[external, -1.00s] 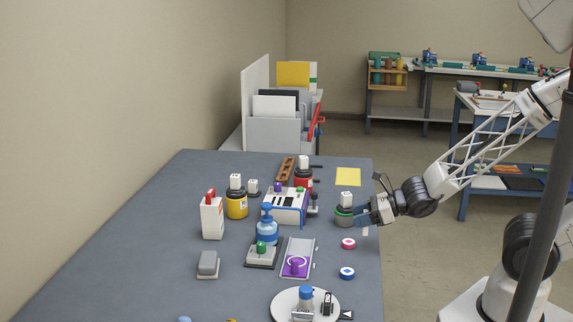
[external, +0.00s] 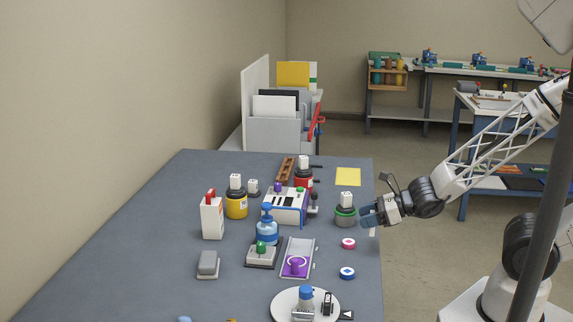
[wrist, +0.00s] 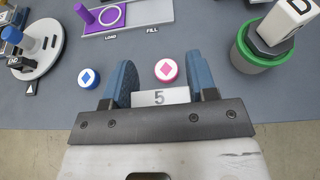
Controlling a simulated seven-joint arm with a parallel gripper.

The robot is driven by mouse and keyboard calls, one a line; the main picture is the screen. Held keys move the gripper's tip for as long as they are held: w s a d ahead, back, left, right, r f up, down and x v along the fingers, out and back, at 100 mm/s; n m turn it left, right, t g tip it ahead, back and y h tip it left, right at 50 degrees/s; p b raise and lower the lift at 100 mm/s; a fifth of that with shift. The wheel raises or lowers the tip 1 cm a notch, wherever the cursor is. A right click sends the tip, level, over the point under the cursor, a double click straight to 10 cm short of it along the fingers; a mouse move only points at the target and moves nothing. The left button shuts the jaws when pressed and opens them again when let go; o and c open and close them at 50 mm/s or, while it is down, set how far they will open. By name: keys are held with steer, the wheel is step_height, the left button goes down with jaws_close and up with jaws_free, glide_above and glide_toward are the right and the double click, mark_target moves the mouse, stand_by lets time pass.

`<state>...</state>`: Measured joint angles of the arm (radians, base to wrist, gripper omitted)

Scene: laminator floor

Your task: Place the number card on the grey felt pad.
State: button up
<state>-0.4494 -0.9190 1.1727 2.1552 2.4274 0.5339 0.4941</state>
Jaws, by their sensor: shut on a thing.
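My gripper (external: 370,216) is at the right edge of the table, beside a green-rimmed grey pot. A pale sliver of the card (external: 372,232) shows below the fingers in the external view. I cannot clearly pick out the grey felt pad. A grey block on a paler base (external: 208,264) sits at the table's left, and I cannot tell whether it is felt.
The green-rimmed pot (external: 345,215) with a white cube stands close to my gripper. A pink disc (external: 348,243) and a blue disc (external: 347,273) lie near the right edge. A purple-and-grey tray (external: 298,258) and several bottles fill the middle. The left side is mostly clear.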

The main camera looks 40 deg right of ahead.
steer(key=shift+w+a, duration=0.1)
steer(key=shift+a, duration=0.05)
steer(key=w+a+r+n+g+y, duration=0.2)
steer(key=a+r+n+g, duration=0.1)
steer(key=a, duration=0.5)
steer(key=w+a+r+n+g+y, duration=0.1)
steer(key=w+a+r+n+g, duration=0.15)
steer(key=a, duration=0.45)
steer(key=w+a+f+n+g, duration=0.1)
steer(key=a+n+g, duration=0.6)
steer(key=a, duration=0.9)
steer(key=shift+w+a+g, duration=0.25)
steer(key=shift+a+g, duration=0.15)
steer(key=shift+g, duration=0.45)
steer(key=shift+f+n, duration=0.1)
steer(key=shift+n, duration=0.15)
steer(key=w+a, duration=0.3)
steer(key=a, duration=0.1)
steer(key=w+a+f, duration=0.1)
steer(key=w+a, duration=0.2)
steer(key=a, duration=0.1)
steer(key=w+a, duration=0.4)
steer(key=shift+w+a+f, duration=0.1)
steer(key=shift+a+f, duration=0.1)
steer(key=shift+f, duration=0.05)
steer(key=shift+f, duration=0.15)
